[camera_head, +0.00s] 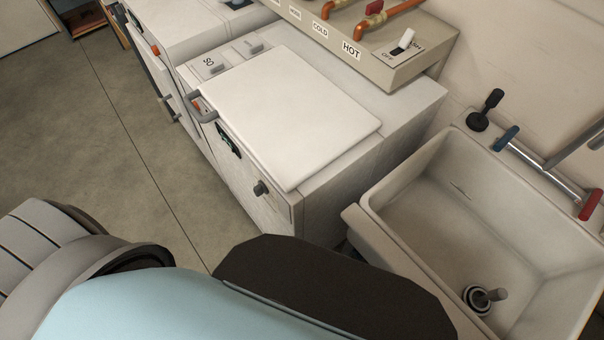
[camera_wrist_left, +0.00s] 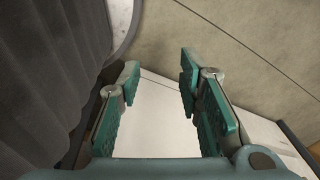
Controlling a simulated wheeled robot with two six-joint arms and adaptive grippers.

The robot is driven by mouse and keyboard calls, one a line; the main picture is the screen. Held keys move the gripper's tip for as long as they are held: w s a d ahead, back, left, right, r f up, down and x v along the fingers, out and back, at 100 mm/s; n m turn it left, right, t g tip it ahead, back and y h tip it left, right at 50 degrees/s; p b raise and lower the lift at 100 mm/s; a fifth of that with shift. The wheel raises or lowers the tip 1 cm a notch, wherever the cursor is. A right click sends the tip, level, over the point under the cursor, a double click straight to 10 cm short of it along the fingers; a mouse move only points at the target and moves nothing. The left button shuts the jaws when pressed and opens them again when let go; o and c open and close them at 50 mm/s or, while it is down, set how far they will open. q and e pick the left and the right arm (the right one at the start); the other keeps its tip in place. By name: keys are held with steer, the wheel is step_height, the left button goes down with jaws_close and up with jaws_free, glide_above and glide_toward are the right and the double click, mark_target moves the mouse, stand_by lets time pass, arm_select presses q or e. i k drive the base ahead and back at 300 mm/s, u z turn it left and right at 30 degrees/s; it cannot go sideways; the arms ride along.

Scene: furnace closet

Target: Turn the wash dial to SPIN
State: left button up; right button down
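A white washer-like cabinet with a raised flat lid (camera_head: 290,110) stands in the middle of the head view. On its back-left panel are a grey knob (camera_head: 254,46) and a small label (camera_head: 209,62) that seems to start with "SO". A dark grey round knob (camera_head: 261,188) sticks out of its front face. No lettering SPIN is readable, so I cannot tell which knob is the wash dial or its setting. My left gripper (camera_wrist_left: 159,70) shows in the left wrist view, its teal fingers spread with nothing between them. My right gripper is not in view.
A deep utility sink (camera_head: 470,190) stands at the right with blue and red tap handles. Behind the washer a beige box (camera_head: 375,70) carries HOT and COLD labels, copper pipes and a white toggle switch (camera_head: 404,40). Open floor (camera_head: 90,140) lies at the left.

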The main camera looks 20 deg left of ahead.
mark_target(259, 190)
steer(key=z, duration=0.7)
steer(key=k, duration=0.5)
steer(key=u, duration=1.05)
